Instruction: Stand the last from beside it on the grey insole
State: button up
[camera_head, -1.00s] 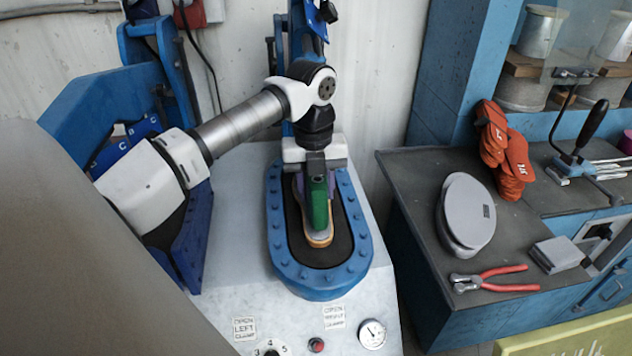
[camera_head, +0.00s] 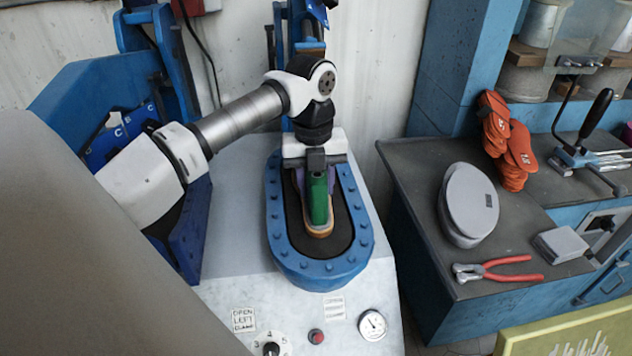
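A green last (camera_head: 318,203) stands upright on a tan-edged sole piece (camera_head: 319,232), on the dark pad inside the blue oval clamp ring. Purple parts show on both sides of the last; I cannot tell what they belong to. No grey insole can be told apart, as the last covers most of the sole. My gripper (camera_head: 317,162) points down directly over the last, its dark finger overlapping the last's top. The gap between the fingers is hidden, so I cannot tell whether they press on it.
The blue studded ring (camera_head: 279,250) sits on a pale machine top with a knob, red button and gauge (camera_head: 373,325).

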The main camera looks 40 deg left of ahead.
jog(key=shift+f, duration=0.25)
dwell(0.7)
jog(key=o, duration=1.1)
jog(key=r, duration=0.3)
jog(key=r+b, duration=0.1)
jog(key=r, duration=0.3)
jog(key=shift+a+r, duration=0.2)
jog(key=shift+r, duration=0.1)
jog(key=shift+f, duration=0.1)
